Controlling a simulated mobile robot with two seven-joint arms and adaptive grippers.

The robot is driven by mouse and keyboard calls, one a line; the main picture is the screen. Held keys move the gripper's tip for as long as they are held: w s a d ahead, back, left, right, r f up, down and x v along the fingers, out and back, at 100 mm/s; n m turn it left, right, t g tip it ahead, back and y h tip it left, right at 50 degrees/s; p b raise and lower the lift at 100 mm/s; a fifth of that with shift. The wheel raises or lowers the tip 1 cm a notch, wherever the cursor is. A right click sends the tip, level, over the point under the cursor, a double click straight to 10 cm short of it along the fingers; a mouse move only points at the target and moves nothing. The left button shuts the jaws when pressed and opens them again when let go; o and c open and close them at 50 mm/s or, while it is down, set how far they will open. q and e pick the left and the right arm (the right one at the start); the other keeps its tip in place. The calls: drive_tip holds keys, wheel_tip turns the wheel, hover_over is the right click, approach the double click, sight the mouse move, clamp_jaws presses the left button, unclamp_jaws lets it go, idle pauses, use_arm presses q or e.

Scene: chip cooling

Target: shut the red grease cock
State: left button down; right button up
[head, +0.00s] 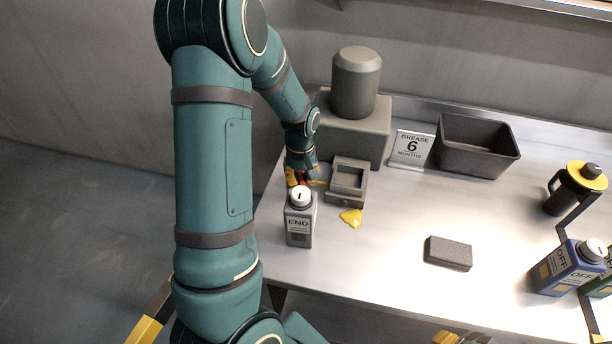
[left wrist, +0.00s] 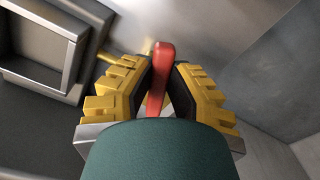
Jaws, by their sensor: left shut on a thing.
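The red grease cock handle (left wrist: 163,62) stands between the two yellow fingers of my left gripper (left wrist: 160,85) in the left wrist view. The fingers are shut on it from both sides. In the head view my left gripper (head: 302,178) is low behind the grey END bottle, left of the small grey open box (head: 347,190). Only a bit of red shows there, so the handle's angle is hard to tell in that view. A thin yellow pipe runs from near the handle to the box.
The END bottle (head: 299,222) stands close in front of my left gripper. A grey machine block (head: 355,130) is behind it. Yellow grease (head: 351,217) lies on the table (head: 390,280). A grey block (head: 448,253), black bin (head: 477,145) and blue OFF bottle (head: 567,270) are to the right.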

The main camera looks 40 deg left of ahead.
use_arm(q)
drive_tip(key=m, duration=0.1)
drive_tip(key=s+a+m, duration=0.1)
drive_tip(key=m, duration=0.2)
drive_tip(key=shift+s+a+f+m, duration=0.1)
drive_tip(key=shift+s+a+m, duration=0.05)
drive_tip(key=shift+s+m, duration=0.15)
drive_tip(key=shift+a, duration=0.1)
idle(0.4)
drive_tip(key=c, duration=0.9)
unclamp_jaws()
drive_tip(key=shift+w, duration=0.1)
drive_tip(key=shift+r, duration=0.45)
wheel_tip(320, 180, up, 11)
drive_tip(key=shift+r, duration=0.1)
